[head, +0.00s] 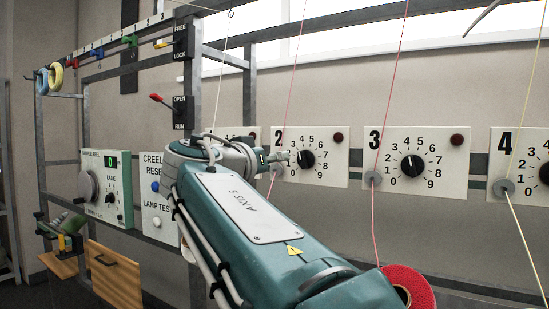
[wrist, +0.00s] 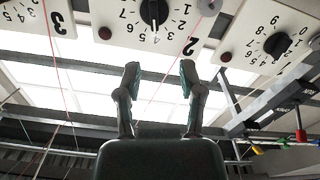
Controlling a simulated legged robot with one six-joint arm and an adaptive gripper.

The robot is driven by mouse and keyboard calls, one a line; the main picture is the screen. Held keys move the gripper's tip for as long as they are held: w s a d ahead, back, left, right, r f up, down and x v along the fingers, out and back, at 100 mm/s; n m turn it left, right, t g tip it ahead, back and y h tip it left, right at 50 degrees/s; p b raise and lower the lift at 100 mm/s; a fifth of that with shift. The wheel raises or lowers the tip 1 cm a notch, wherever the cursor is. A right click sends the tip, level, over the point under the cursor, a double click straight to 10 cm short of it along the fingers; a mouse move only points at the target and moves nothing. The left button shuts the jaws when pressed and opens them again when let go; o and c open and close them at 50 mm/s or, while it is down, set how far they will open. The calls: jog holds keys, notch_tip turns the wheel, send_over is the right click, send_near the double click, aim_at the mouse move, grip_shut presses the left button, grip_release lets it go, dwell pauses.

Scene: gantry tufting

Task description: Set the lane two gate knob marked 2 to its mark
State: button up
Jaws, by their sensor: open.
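The gate knob marked 2 (head: 306,160) is a black round knob on a white dial plate (head: 325,180) with printed numbers. In the wrist view the same knob (wrist: 153,12) is at the top edge, its white pointer line toward the upper numbers of the dial, about 4 or 5. I cannot make out a separate set mark. My gripper (head: 283,157) is just left of the knob in the head view, partly hidden by my arm. In the wrist view my gripper (wrist: 158,80) is open and empty, its two fingertips apart below the knob, with no contact visible.
Plate 3 (head: 418,183) and plate 4 (head: 507,190) stand to the right with similar knobs. Yarn strands run past the plates through grey guides (head: 373,178). A dark metal frame (head: 193,90) with FREE/LOCK and OPEN/RUN levers stands left. A red spool (head: 412,285) is low at front.

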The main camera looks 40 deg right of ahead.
aim_at(299, 157)
jog(key=x, duration=0.6)
jog(key=s+x, duration=0.1)
jog(key=x, duration=0.3)
jog(key=shift+s+d+f, duration=0.1)
jog(key=shift+d+f, duration=0.15)
jog(key=shift+f, duration=0.05)
jog(key=shift+d, duration=0.1)
jog(key=shift+a+r, duration=0.15)
jog(key=shift+a, duration=0.55)
jog(key=shift+d, duration=0.2)
jog(key=c, duration=0.6)
jog(key=shift+d, duration=0.15)
grip_shut()
